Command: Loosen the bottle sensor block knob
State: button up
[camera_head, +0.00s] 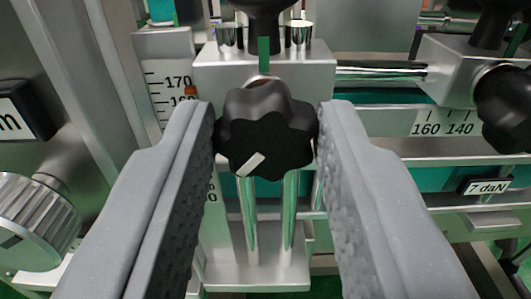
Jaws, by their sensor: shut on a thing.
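The bottle sensor block knob (266,132) is a black lobed knob with a white mark on its face, tilted toward the lower left. It sits at the front of a silver metal block (315,72), which I take to be the sensor block. My gripper (267,130) has one grey finger on each side of the knob. The fingertips are shut on the knob's left and right edges. The knob's shaft and rear are hidden behind its face.
A vertical scale (174,82) stands left of the block. Two rods (289,215) run down below the knob to a metal plate (255,275). Another black knob (505,108) is at the right, above a "7 daN" label (487,187). A ribbed silver dial (35,222) is at the left.

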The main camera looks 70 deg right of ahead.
jog(key=o, duration=1)
jog(key=shift+d, duration=0.1)
jog(key=shift+c, duration=0.2)
jog(key=shift+s+a, duration=0.15)
jog(key=shift+a, duration=0.35)
jog(key=b+v, duration=0.2)
jog(key=v, duration=1.1)
